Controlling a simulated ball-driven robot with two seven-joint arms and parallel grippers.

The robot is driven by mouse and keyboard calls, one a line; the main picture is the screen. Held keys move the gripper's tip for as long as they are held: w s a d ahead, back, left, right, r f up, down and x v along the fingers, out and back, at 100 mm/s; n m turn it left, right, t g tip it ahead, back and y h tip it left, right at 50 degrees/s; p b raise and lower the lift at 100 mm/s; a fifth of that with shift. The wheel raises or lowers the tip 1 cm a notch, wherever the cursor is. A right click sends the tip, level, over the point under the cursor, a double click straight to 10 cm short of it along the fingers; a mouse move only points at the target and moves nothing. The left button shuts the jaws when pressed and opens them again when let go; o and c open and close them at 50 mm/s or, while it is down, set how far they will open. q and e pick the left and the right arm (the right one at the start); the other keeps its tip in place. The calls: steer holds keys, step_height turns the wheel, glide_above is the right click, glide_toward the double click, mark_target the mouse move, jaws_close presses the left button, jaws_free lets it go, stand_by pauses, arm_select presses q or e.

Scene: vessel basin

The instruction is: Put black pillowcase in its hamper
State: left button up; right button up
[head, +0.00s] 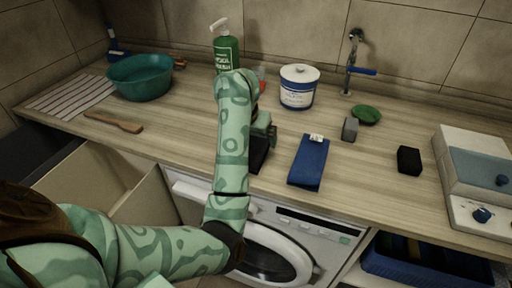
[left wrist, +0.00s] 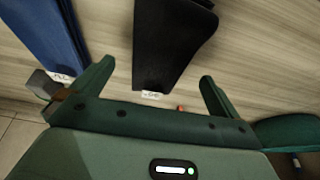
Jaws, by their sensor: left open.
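The black pillowcase (head: 259,158), folded, lies on the counter near its front edge, partly hidden by my left arm in the head view. In the left wrist view the black pillowcase (left wrist: 172,42) shows a small white tag at its near end. My left gripper (head: 265,132) is over the counter by the pillowcase. In the left wrist view the left gripper (left wrist: 156,73) is open, with the tag end lying between the fingers' lines and no grip on it. A tan open bin (head: 148,190) and a dark bin (head: 45,152) stand at lower left; I cannot tell which is the hamper.
A blue folded cloth (head: 308,163) lies right of the pillowcase. A white tub (head: 299,90), a green bottle (head: 226,52) and a teal basin (head: 141,77) stand farther back. A brush (head: 114,122), grey block (head: 350,129) and black block (head: 408,160) lie on the counter (head: 180,135).

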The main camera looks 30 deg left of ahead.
mark_target(253, 142)
arm_select(q)
steer(key=b+x, duration=0.1)
steer(key=x, duration=0.3)
steer(key=shift+f, duration=0.1)
steer(key=shift+s, duration=0.1)
steer(key=shift+c, duration=0.7)
steer(key=c, duration=1.2)
